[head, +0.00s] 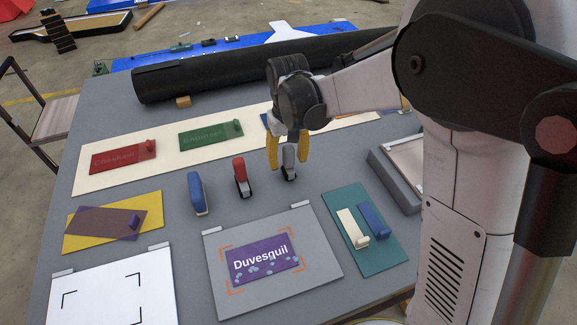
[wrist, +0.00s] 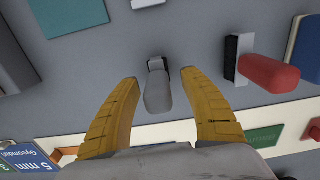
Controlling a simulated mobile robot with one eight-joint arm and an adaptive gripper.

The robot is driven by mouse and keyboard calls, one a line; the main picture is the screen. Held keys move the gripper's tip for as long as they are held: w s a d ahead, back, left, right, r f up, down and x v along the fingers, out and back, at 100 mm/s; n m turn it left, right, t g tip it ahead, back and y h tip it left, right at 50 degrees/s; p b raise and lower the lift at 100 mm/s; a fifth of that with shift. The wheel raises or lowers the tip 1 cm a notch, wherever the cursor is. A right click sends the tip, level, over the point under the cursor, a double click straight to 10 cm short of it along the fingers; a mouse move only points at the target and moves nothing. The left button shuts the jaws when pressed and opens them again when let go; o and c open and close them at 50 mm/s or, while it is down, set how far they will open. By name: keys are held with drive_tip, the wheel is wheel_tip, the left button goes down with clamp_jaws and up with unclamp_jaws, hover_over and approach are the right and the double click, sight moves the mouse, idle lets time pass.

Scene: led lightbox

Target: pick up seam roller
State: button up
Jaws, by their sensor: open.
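A small tool with a grey handle (head: 289,156) and a dark head stands on the grey table; it looks like the seam roller, though its head is too small to be sure. In the wrist view the tool (wrist: 158,92) lies between the finger tips, with its dark end beyond them. My gripper (head: 288,163) has yellow fingers, open on either side of the handle. In the wrist view the gripper (wrist: 160,78) shows a gap on both sides of the handle, and neither finger visibly touches it.
A red-handled tool (head: 241,174) stands close left of the gripper, with a blue tool (head: 197,192) farther left. A teal board (head: 381,262) with two small pieces and a grey board with a purple Duvesquil card (head: 266,262) lie in front. A black roll (head: 215,76) lies behind.

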sight(288, 166)
wheel_tip(288, 166, down, 3)
drive_tip(key=shift+f+b, duration=0.1)
drive_tip(key=shift+b, duration=0.3)
drive_tip(key=shift+d, duration=0.1)
drive_tip(key=shift+c, duration=0.5)
clamp_jaws()
drive_tip(key=shift+r, duration=0.25)
